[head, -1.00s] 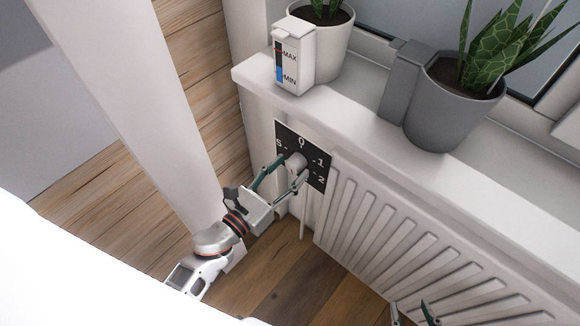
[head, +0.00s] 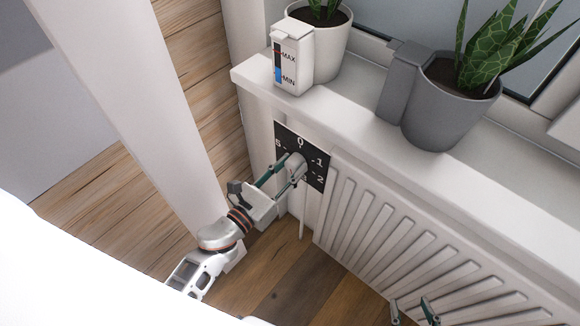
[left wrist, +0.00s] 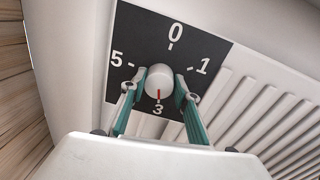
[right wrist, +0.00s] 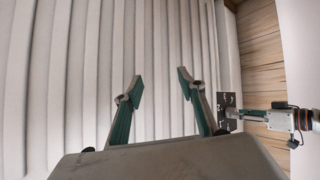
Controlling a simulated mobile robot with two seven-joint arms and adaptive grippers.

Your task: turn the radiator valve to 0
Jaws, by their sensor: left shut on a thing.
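The radiator valve is a round white knob (left wrist: 159,82) with a red mark, in front of a black dial plate (left wrist: 205,45) with white numbers. In the left wrist view the red mark points down at 3, with 0 at the top. The knob (head: 295,161) also shows in the head view, partly covered by my gripper. My left gripper (left wrist: 157,90) is shut on the knob, one finger on each side. My right gripper (right wrist: 160,84) is open and empty in front of the radiator ribs; its fingertips show at the bottom of the head view (head: 414,311).
The ribbed white radiator (head: 400,235) runs right of the dial under a white windowsill (head: 350,108). On the sill stand a white pot (head: 333,50), a white container marked MAX and MIN (head: 293,60) and a grey pot (head: 450,115). A white post (head: 140,110) rises at the left.

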